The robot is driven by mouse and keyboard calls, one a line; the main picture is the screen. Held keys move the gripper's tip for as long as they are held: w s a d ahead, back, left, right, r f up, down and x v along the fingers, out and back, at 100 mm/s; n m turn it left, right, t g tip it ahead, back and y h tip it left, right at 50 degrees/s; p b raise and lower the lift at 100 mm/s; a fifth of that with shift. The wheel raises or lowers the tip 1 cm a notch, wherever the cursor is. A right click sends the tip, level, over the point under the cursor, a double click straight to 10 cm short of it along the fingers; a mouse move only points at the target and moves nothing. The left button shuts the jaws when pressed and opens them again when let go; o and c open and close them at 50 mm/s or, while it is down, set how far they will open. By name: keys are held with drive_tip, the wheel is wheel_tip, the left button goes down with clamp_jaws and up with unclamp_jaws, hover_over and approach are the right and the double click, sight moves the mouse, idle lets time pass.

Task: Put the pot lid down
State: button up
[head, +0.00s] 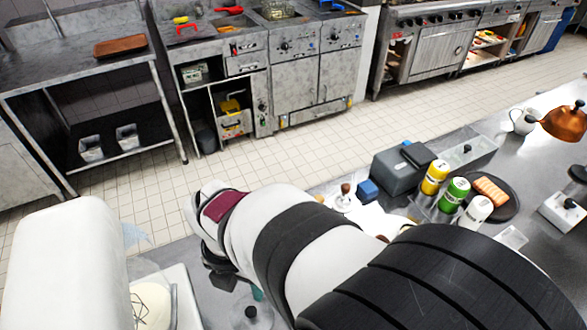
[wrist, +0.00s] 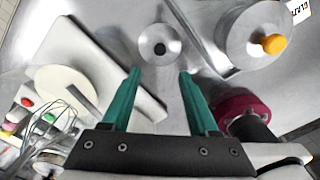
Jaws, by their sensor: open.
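The pot lid (wrist: 160,32) is a round grey metal disc with a black knob. It lies flat on the metal counter in the wrist view, just beyond my fingertips. The lid lies ahead of the gap and does not appear gripped. In the head view my arm hides most of the gripper.
Bottles (head: 455,195) and a dark plate (head: 505,208) stand farther along the counter.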

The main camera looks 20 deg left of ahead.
drive_tip(key=w+d+r+m, duration=0.2)
drive_tip(key=d+r+m, duration=0.2)
drive_tip(key=d+m, duration=0.65)
drive_tip(key=s+d+r+m+y, duration=0.1)
drive_tip(key=s+d+m, duration=0.3)
drive_tip(key=m, duration=1.1)
drive_tip(key=s+d+r+m, duration=0.2)
drive_tip(key=s+d+m, duration=0.2)
drive_tip(key=d+m, duration=0.5)
drive_tip(key=m, duration=0.7)
drive_tip(key=shift+s+d+r+y, duration=0.15)
drive_tip(key=shift+s+y, duration=0.15)
drive_tip(key=shift+y, duration=0.1)
